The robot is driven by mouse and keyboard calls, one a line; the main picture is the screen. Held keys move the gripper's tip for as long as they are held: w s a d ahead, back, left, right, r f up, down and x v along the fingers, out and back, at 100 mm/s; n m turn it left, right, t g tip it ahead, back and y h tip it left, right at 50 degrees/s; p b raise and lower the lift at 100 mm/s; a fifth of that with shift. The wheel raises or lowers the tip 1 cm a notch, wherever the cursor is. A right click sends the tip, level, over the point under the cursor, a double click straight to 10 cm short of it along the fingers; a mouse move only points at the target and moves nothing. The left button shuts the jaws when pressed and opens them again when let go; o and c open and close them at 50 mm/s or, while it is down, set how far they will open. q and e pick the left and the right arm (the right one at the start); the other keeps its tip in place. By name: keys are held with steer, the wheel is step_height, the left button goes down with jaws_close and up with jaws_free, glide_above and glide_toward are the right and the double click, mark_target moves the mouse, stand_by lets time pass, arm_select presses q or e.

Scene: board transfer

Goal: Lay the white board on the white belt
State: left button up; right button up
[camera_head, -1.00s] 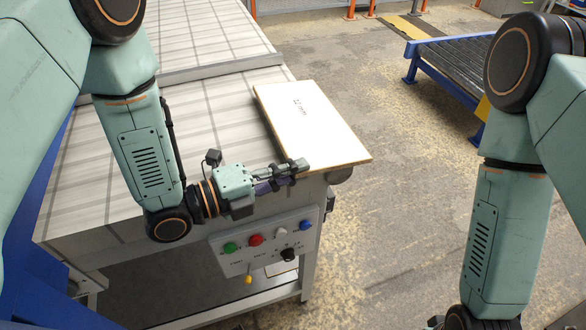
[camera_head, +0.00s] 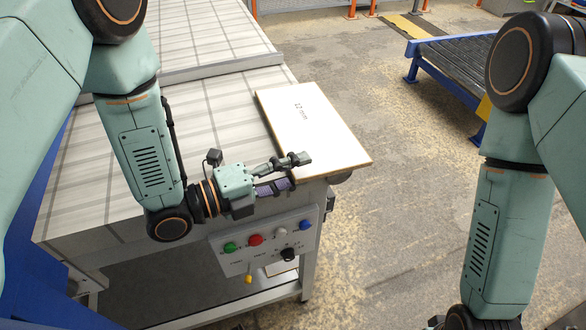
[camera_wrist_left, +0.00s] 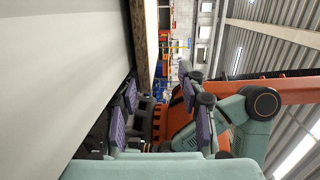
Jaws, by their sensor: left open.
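The white board (camera_head: 315,125), with a pale wood edge and small print on its face, lies flat at the right end of the white belt (camera_head: 110,150) in the head view. Its right part reaches the belt's rounded end. My left gripper (camera_head: 294,172) is open at the board's near edge, fingers spread apart. One finger is by the board's top and the other is lower, beside the edge. In the left wrist view, the spread fingers (camera_wrist_left: 158,98) show, with the board's edge (camera_wrist_left: 146,40) above left. My right gripper is out of the picture.
A control panel (camera_head: 265,240) with coloured buttons is on the belt's near side, below my left gripper. A metal bar (camera_head: 220,68) crosses the belt. A blue-framed roller conveyor (camera_head: 450,65) stands at the upper right. The floor between is open.

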arm_select(q)
steer(key=shift+r, duration=0.1)
steer(key=shift+r+p, duration=0.15)
steer(key=shift+p, duration=0.45)
steer(key=g+y+p, duration=0.1)
steer(key=p, duration=0.1)
steer(key=y+p, duration=0.2)
steer(key=p, duration=0.1)
steer(key=g+y+p, duration=0.1)
steer(key=p, duration=0.2)
steer(key=shift+s+a+r+g+y, duration=0.15)
steer(key=shift+a+r+g+y, duration=0.05)
steer(key=shift+r+g+y, duration=0.1)
steer(key=y+p, duration=0.1)
steer(key=p, duration=0.1)
steer(key=g+y+p, duration=0.1)
steer(key=p, duration=0.1)
steer(key=shift+a+r+y+p, duration=0.15)
steer(key=shift+r+y+p, duration=0.05)
steer(key=shift+y+p, duration=0.1)
steer(key=shift+s+a+r+g+y+p, duration=0.15)
steer(key=shift+g+y+p, duration=0.5)
steer(key=shift+p, duration=0.45)
steer(key=shift+y+p, duration=0.45)
steer(key=shift+p, duration=1)
steer(key=shift+s, duration=0.1)
